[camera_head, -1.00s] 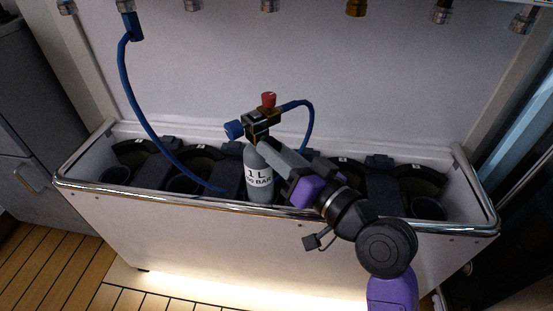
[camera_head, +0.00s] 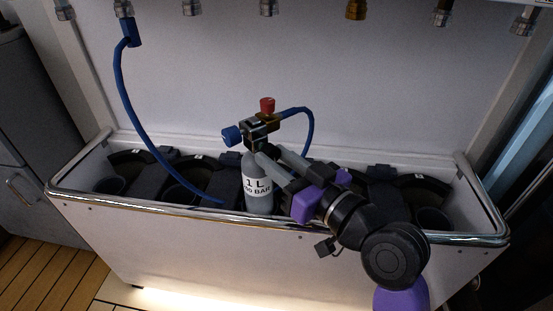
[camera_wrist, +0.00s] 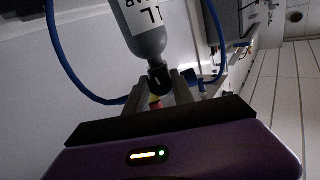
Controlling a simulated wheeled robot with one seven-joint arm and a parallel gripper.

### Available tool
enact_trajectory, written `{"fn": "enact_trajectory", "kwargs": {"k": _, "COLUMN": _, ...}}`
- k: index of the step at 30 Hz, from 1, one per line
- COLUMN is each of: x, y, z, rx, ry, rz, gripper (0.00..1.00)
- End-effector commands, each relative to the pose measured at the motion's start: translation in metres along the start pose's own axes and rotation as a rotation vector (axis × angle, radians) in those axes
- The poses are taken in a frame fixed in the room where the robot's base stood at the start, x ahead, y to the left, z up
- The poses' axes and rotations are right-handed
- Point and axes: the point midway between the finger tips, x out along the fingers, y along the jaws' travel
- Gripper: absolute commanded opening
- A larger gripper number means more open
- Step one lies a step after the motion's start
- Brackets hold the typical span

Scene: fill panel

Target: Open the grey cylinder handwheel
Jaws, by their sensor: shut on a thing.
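The grey cylinder (camera_head: 259,196), labelled "1 L" and BAR, stands upright in the trough. On its top is a valve block (camera_head: 259,127) with a blue knob (camera_head: 232,136) on the left and a red knob (camera_head: 267,105) on top. My gripper (camera_head: 267,150) reaches in from the right front to the cylinder's neck, just under the valve block. In the wrist view the grey cylinder (camera_wrist: 146,38) appears upside down, and a black handwheel (camera_wrist: 159,78) sits between my two fingers. My fingers are shut on it and partly hide it.
A blue hose (camera_head: 309,125) curves from the valve block down behind my gripper. Another blue hose (camera_head: 124,100) hangs at the left. The trough's chrome rail (camera_head: 140,208) runs under my wrist. Black holders (camera_head: 215,180) stand beside the cylinder. Several fittings line the panel's top.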

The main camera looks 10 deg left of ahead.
Motion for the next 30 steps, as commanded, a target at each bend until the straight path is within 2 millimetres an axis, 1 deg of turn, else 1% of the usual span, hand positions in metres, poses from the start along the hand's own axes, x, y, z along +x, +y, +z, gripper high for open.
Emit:
{"fn": "enact_trajectory", "kwargs": {"k": 1, "x": 0.000, "y": 0.001, "z": 0.003, "rx": 0.001, "ry": -0.005, "rz": 0.002, "gripper": 0.00}}
{"fn": "enact_trajectory", "kwargs": {"k": 5, "x": 0.000, "y": 0.001, "z": 0.003, "rx": 0.002, "ry": -0.005, "rz": 0.002, "gripper": 0.00}}
{"fn": "enact_trajectory", "kwargs": {"k": 6, "x": 0.000, "y": 0.001, "z": 0.003, "rx": 0.002, "ry": -0.005, "rz": 0.002, "gripper": 0.32}}
{"fn": "enact_trajectory", "kwargs": {"k": 8, "x": 0.000, "y": 0.001, "z": 0.003, "rx": 0.002, "ry": -0.005, "rz": 0.002, "gripper": 0.43}}
{"fn": "enact_trajectory", "kwargs": {"k": 9, "x": 0.000, "y": 0.001, "z": 0.002, "rx": 0.002, "ry": -0.004, "rz": 0.002, "gripper": 0.51}}
{"fn": "enact_trajectory", "kwargs": {"k": 17, "x": 0.000, "y": 0.001, "z": 0.001, "rx": 0.002, "ry": -0.002, "rz": 0.001, "gripper": 0.51}}
{"fn": "enact_trajectory", "kwargs": {"k": 20, "x": -0.003, "y": 0.001, "z": 0.001, "rx": 0.002, "ry": -0.002, "rz": 0.001, "gripper": 0.51}}
{"fn": "enact_trajectory", "kwargs": {"k": 23, "x": -0.013, "y": 0.002, "z": 0.000, "rx": 0.003, "ry": -0.003, "rz": 0.004, "gripper": 0.51}}
{"fn": "enact_trajectory", "kwargs": {"k": 30, "x": -0.053, "y": 0.001, "z": 0.000, "rx": 0.004, "ry": -0.002, "rz": 0.004, "gripper": 0.51}}
